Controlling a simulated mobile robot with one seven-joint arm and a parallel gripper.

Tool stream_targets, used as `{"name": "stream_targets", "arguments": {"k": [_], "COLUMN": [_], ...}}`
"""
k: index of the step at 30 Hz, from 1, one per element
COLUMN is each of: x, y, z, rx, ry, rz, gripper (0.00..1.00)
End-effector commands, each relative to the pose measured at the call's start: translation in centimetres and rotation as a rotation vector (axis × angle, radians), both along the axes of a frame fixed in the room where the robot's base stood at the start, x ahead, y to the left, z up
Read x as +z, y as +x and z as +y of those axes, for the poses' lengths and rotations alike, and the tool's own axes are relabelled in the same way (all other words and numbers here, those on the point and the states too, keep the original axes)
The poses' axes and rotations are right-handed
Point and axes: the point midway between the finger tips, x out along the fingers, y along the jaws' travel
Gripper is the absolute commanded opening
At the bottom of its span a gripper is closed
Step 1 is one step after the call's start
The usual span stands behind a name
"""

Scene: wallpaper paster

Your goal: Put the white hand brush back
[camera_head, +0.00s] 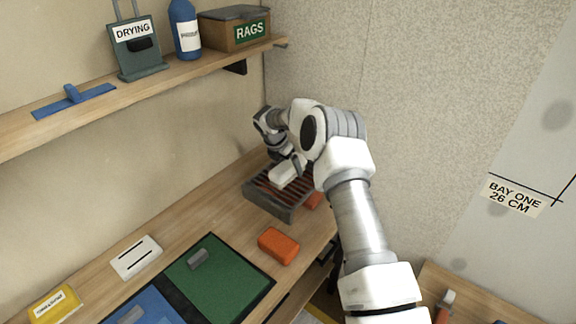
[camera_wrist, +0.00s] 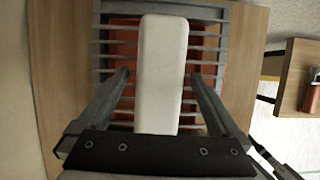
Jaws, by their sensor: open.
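The white hand brush (camera_wrist: 161,75) lies on the slatted top of a grey rack (camera_wrist: 208,55), its long side in line with my fingers. In the head view the white brush (camera_head: 286,174) shows on the rack (camera_head: 270,203) near the back corner of the bench, partly hidden by my arm. My gripper (camera_wrist: 159,78) is open, with one finger on each side of the brush and a visible gap on both sides. In the head view my gripper (camera_head: 283,160) is over the rack.
An orange block (camera_head: 278,245) lies on the bench in front of the rack. A green mat (camera_head: 220,282) with a grey block (camera_head: 198,259) is farther left. A shelf (camera_head: 130,78) above holds a rags box (camera_head: 235,27), a blue bottle (camera_head: 185,30) and a drying holder (camera_head: 137,50).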

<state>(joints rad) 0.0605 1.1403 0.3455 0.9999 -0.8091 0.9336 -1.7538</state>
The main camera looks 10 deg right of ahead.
Motion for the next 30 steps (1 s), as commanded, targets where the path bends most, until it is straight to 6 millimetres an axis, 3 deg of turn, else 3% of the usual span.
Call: {"name": "stream_targets", "arguments": {"k": [7, 18, 30], "x": [5.3, 13.3, 17.7], "y": [-0.3, -2.5, -4.1], "z": [1.3, 3.8, 4.8], "rx": [0.001, 0.001, -0.039], "ry": [0.0, 0.0, 0.012], "rz": [-0.006, -0.003, -0.022], "gripper": [1.0, 1.0, 1.0]}}
